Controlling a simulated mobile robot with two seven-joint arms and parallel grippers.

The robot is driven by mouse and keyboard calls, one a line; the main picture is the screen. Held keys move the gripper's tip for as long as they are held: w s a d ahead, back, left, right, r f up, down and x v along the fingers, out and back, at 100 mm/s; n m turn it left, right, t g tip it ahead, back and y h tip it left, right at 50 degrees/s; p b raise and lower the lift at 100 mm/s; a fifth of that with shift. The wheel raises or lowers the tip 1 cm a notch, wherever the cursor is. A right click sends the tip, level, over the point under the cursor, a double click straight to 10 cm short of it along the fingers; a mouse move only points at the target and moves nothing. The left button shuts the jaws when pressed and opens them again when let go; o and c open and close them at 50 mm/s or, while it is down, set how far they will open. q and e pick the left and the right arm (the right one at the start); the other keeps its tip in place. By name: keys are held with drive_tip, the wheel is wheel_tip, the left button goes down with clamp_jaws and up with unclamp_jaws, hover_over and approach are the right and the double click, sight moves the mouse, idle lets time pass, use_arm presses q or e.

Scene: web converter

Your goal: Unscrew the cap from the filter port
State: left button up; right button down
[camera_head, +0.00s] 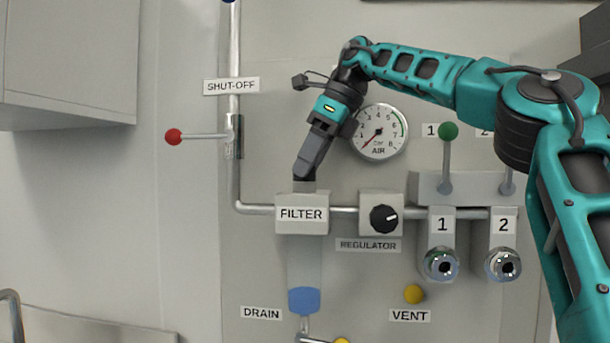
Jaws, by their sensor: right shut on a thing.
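The filter block (301,229), labelled FILTER, sits on the pipe at the centre of the panel, with a clear bowl (304,263) and a blue bottom (304,301) below it. A grey port (304,186) rises from the top of the block. My right gripper (305,174) points down and is shut at the top of this port. The cap is hidden by the fingers, so I cannot tell its shape or how far it is turned. My left gripper is not in view.
A red-knobbed shut-off lever (174,136) points left. The air gauge (379,132) is close right of my right wrist. The regulator knob (383,218), green-knobbed lever (449,131) and yellow vent button (413,294) lie to the right.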

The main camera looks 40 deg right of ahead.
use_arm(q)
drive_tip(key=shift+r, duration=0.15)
use_arm(e)
drive_tip(key=shift+s+a+r, duration=0.1)
drive_tip(key=shift+r, duration=0.3)
